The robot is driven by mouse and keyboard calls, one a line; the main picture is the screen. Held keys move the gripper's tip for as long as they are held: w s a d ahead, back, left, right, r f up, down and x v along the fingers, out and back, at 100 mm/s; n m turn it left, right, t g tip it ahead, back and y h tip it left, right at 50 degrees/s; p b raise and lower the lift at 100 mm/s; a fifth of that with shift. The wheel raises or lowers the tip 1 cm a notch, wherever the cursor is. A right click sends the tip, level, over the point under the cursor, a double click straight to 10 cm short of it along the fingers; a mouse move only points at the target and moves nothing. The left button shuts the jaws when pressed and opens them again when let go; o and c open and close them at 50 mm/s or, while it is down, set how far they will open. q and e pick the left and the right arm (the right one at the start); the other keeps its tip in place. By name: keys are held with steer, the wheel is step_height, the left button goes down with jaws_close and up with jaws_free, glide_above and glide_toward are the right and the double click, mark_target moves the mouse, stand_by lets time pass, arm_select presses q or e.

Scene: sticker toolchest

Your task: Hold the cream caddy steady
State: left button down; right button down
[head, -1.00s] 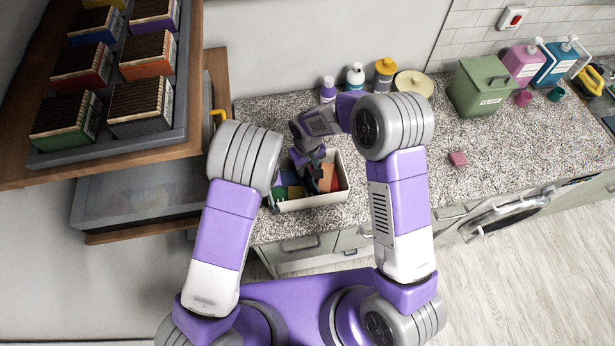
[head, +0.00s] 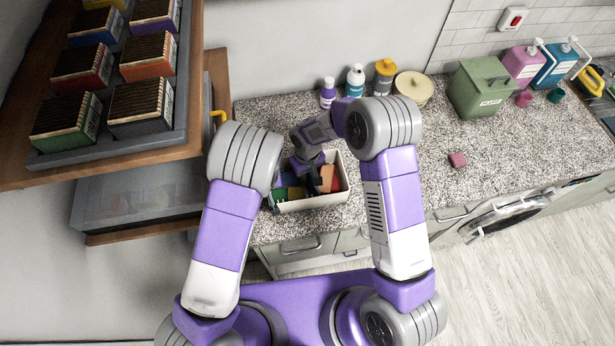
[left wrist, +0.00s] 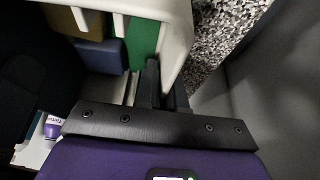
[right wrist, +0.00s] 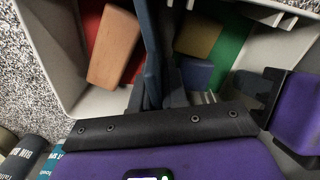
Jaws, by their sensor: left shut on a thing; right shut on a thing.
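The cream caddy (head: 312,202) stands on the speckled counter, with coloured blocks inside. My left gripper (left wrist: 160,90) is shut on the caddy's wall, which shows in the left wrist view (left wrist: 180,38). In the head view my left arm hides that gripper. My right gripper (right wrist: 152,92) reaches down into the caddy and is shut on a dark blue-grey piece (right wrist: 151,65); its full shape is unclear. An orange-tan block (right wrist: 114,46) lies beside it, with red, green, ochre and blue pieces around.
Bottles (head: 355,80) and a round cream tin (head: 413,88) stand behind the caddy. A green bin (head: 478,88) and a small pink block (head: 458,160) are to the right. A shelf (head: 120,150) with boxes is at left. The middle-right counter is mostly clear.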

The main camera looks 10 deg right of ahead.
step_height(320, 180, up, 10)
stand_by(0.5)
step_height(320, 180, down, 10)
steer(key=shift+r, duration=0.15)
steer(key=c, duration=1.2)
jaws_free()
steer(key=shift+o, duration=0.2)
step_height(320, 180, up, 12)
steer(key=shift+f, duration=0.15)
